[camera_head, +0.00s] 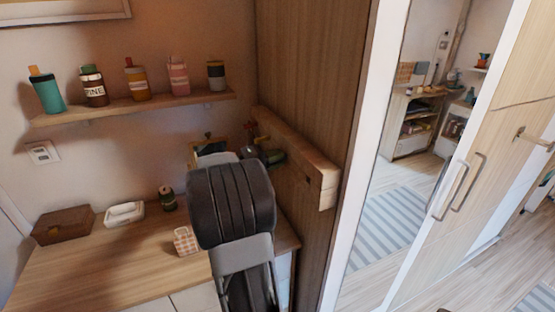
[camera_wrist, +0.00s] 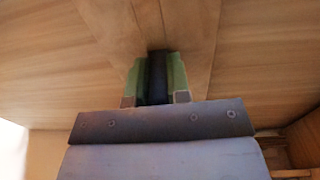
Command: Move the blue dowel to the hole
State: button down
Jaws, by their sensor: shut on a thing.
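My gripper (camera_wrist: 156,80) shows in the wrist view with two green fingers shut on a dark upright piece, the blue dowel (camera_wrist: 157,72), which looks almost black in the shade. Its far end meets or nearly meets a wooden surface; I cannot tell whether it touches. In the head view my gripper (camera_head: 265,156) is partly hidden behind my arm, beside a wooden beam (camera_head: 318,165) fixed to the wood panel. A small dark spot that may be a hole shows on the beam near its front end. The dowel cannot be made out in the head view.
A shelf (camera_head: 130,110) with several bottles hangs on the back wall. The counter (camera_head: 95,270) below holds a brown box (camera_head: 63,225), a white dish (camera_head: 124,214), a dark jar (camera_head: 167,198) and a checked cup (camera_head: 185,241). A mirrored door stands to the right.

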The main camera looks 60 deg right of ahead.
jog(key=shift+b+v, duration=0.65)
jog(key=shift+v, duration=2.15)
jog(key=shift+w+a+r, duration=0.1)
jog(key=shift+a+r, duration=0.05)
jog(key=shift+r, duration=0.05)
